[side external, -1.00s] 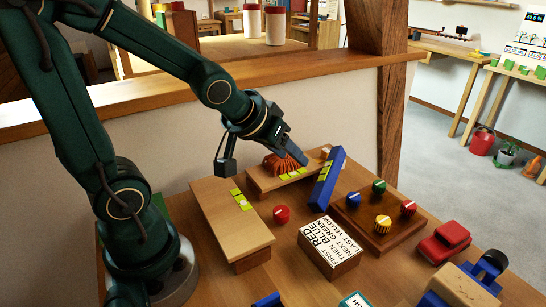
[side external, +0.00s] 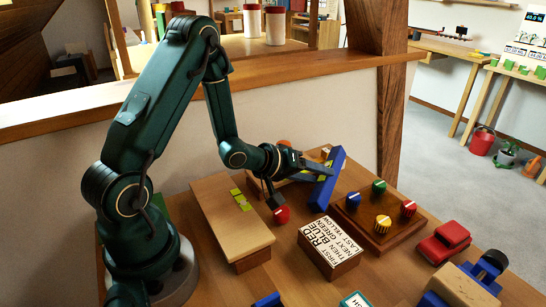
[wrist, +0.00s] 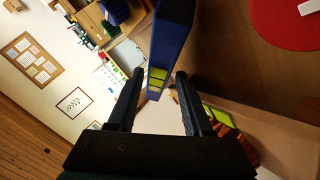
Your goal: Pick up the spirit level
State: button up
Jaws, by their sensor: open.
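The spirit level is a blue bar (side external: 326,194) with yellow-green vials. It stands tilted near the far edge of the bench, left of the knob board. My gripper (side external: 329,173) is level and reaches in from the left, with its fingers at the bar's upper half. In the wrist view, the blue bar (wrist: 172,38) and its vials show between and beyond the two open fingers (wrist: 160,77). I cannot tell whether either finger touches the bar. Part of the bar's upper half is hidden by the fingers in the side view.
A red knob (side external: 281,214) sits under my wrist. A knob board (side external: 375,232), a lettered block (side external: 330,248) and a red toy car (side external: 444,243) stand right and front. A low wall (side external: 150,105) runs behind.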

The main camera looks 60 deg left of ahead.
aim_at(322, 176)
jog(key=shift+x, duration=1.8)
grip_shut()
jog(key=shift+r, duration=0.1)
